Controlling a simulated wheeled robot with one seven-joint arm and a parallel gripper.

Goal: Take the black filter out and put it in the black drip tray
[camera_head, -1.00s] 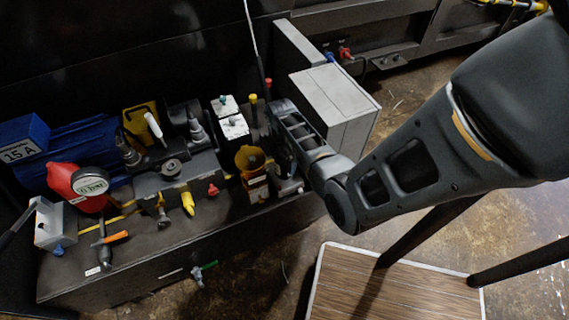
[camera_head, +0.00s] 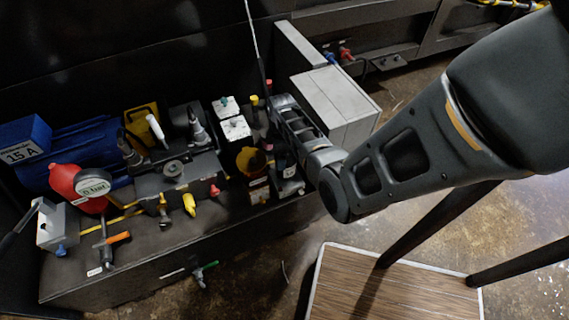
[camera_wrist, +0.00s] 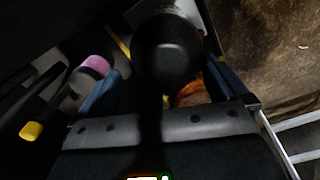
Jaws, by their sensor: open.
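In the wrist view, a black round filter (camera_wrist: 168,50) shows dark and dim between the fingers of my gripper (camera_wrist: 160,88). The two bluish fingers stand apart on either side of it, and I cannot tell whether either touches it. In the head view my arm reaches down to the right end of the dark bench unit, and its own links largely hide the gripper and the filter. I cannot make out the black drip tray for certain in either view.
A yellow-orange cup (camera_head: 250,160) stands left of my arm, near two white-topped blocks (camera_head: 235,128). A grey box (camera_head: 335,98) stands close on the right. A red gauge container (camera_head: 80,185) and a blue motor (camera_head: 90,145) are at left. A wooden platform (camera_head: 390,285) lies in front.

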